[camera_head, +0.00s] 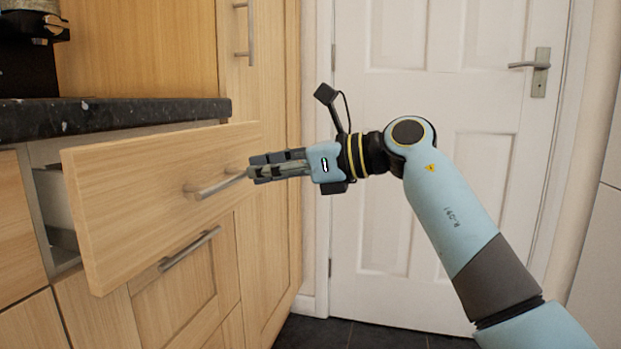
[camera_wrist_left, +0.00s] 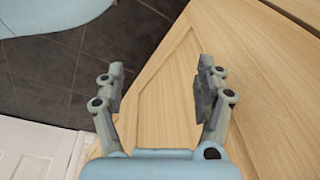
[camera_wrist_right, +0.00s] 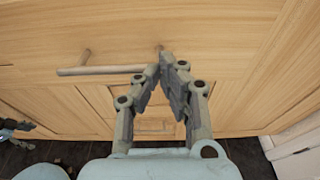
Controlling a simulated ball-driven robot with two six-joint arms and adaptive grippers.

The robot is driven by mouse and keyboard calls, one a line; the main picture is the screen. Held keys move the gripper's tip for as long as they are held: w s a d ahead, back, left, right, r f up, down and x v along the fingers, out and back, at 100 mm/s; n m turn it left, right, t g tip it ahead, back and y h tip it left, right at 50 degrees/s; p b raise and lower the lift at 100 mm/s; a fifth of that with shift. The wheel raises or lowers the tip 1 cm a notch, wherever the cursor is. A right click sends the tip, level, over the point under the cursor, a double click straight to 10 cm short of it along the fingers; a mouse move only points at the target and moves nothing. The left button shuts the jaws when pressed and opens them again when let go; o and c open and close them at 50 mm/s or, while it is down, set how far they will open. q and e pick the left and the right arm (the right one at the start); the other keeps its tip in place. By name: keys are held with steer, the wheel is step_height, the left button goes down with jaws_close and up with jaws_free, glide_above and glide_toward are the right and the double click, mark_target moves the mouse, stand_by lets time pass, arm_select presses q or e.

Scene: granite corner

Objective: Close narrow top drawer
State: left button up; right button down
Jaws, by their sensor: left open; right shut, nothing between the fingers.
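The narrow top drawer (camera_head: 150,190) is pulled out from under the dark worktop in the head view, with its side and part of its inside showing. Its bar handle (camera_head: 218,187) is on the front. My right gripper (camera_head: 252,169) is shut and empty, its fingertips at the right end of that handle; whether they touch it I cannot tell. In the right wrist view the fingertips (camera_wrist_right: 169,58) are together beside the handle (camera_wrist_right: 100,70). My left gripper (camera_wrist_left: 162,75) is open and empty in the left wrist view, above a wooden cabinet front; the head view does not show it.
A dark speckled worktop (camera_head: 110,117) lies above the drawer, with a black appliance (camera_head: 28,50) at its left. A lower cabinet handle (camera_head: 189,248) is below. A tall wooden cupboard (camera_head: 268,220) stands behind. A white door (camera_head: 440,80) and dark floor tiles (camera_head: 345,335) are beyond.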

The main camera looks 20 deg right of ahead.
mark_target(225, 167)
steer(key=x, duration=0.4)
steer(key=r+x, duration=0.1)
steer(key=x, duration=0.1)
steer(key=shift+w+a+r, duration=0.1)
steer(key=shift+a+r, duration=0.05)
steer(key=shift+a, duration=0.1)
arm_select(q)
steer(key=shift+s+f, duration=0.2)
steer(key=shift+f, duration=0.05)
arm_select(e)
steer(key=shift+w+a, duration=0.45)
steer(key=shift+a, duration=0.15)
steer(key=shift+w, duration=0.1)
